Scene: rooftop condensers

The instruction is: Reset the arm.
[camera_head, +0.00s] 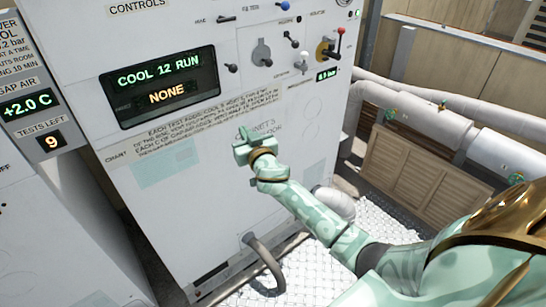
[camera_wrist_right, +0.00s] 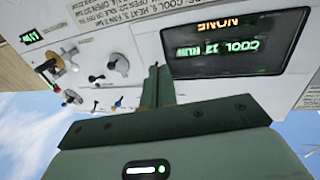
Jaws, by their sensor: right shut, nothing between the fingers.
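My right arm reaches in from the lower right of the head view. Its right gripper (camera_head: 246,135) is in front of the white control cabinet, below the dark display (camera_head: 160,86) and its printed text. In the wrist view the two fingers of the right gripper (camera_wrist_right: 157,84) are together with nothing between them. I cannot tell whether they touch the panel. The display reads "COOL 12 RUN" and "NONE"; it shows upside down in the wrist view (camera_wrist_right: 225,42). My left gripper is not in view.
Knobs and levers, including a red-tipped lever (camera_head: 339,40) and a grey knob (camera_head: 261,52), stick out of the upper panel. A side panel (camera_head: 28,100) shows "+2.0 C" and "9". White pipes (camera_head: 430,115) run at the right. A bent pipe (camera_head: 266,262) stands low by the cabinet.

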